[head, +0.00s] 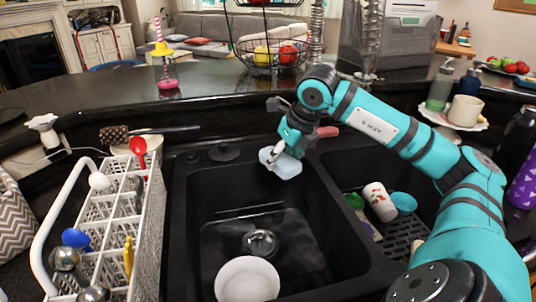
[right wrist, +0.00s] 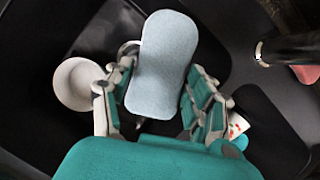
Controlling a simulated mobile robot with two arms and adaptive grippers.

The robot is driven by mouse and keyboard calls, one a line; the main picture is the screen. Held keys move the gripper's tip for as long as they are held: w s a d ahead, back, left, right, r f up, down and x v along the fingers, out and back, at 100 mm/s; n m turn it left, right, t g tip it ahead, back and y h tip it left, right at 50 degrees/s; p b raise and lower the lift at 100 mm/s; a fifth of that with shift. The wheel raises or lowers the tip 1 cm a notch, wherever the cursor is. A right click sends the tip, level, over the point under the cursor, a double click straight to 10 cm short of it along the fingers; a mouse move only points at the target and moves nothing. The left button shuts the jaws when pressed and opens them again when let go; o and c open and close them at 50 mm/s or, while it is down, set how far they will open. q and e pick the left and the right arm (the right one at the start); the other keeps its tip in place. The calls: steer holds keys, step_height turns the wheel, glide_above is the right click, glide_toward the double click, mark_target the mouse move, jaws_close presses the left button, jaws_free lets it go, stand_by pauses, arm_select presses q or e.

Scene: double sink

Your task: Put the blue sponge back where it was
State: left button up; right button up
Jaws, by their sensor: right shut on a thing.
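The sponge (head: 281,163) is pale blue. My right gripper (head: 292,146) is shut on it and holds it over the back part of the left sink basin (head: 207,178). In the right wrist view the sponge (right wrist: 163,62) lies between the two fingers of my right gripper (right wrist: 158,100), with its long side pointing away from the palm. The gripper covers part of the sponge in the head view. My left gripper is not in view.
The right basin holds a patterned cup (head: 379,202) and a teal cup (head: 404,203). A white dish rack (head: 151,219) stands left of the sink. A plate with a mug (head: 464,111) stands behind the right basin.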

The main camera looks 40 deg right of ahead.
steer(key=shift+w+d+r, duration=0.15)
steer(key=shift+w+d, duration=0.1)
steer(key=shift+d, duration=0.1)
steer(key=w+d+p, duration=0.1)
steer(key=w+d, duration=0.1)
steer(key=w, duration=0.2)
steer(key=w+d+f+p, duration=0.1)
steer(key=w+d+p, duration=0.1)
steer(key=w+d, duration=0.1)
steer(key=w+d+p, duration=0.2)
steer(key=w+d, duration=0.1)
steer(key=w, duration=0.2)
steer(key=shift+w+f, duration=0.3)
steer(key=shift+w, duration=0.05)
steer(key=shift+w+d+f, duration=0.1)
steer(key=shift+f, duration=0.05)
step_height(320, 180, down, 3)
steer(key=shift+p, duration=0.3)
steer(key=shift+f, duration=0.15)
steer(key=shift+f, duration=0.2)
steer(key=o, duration=0.8)
steer(key=shift+o, duration=0.2)
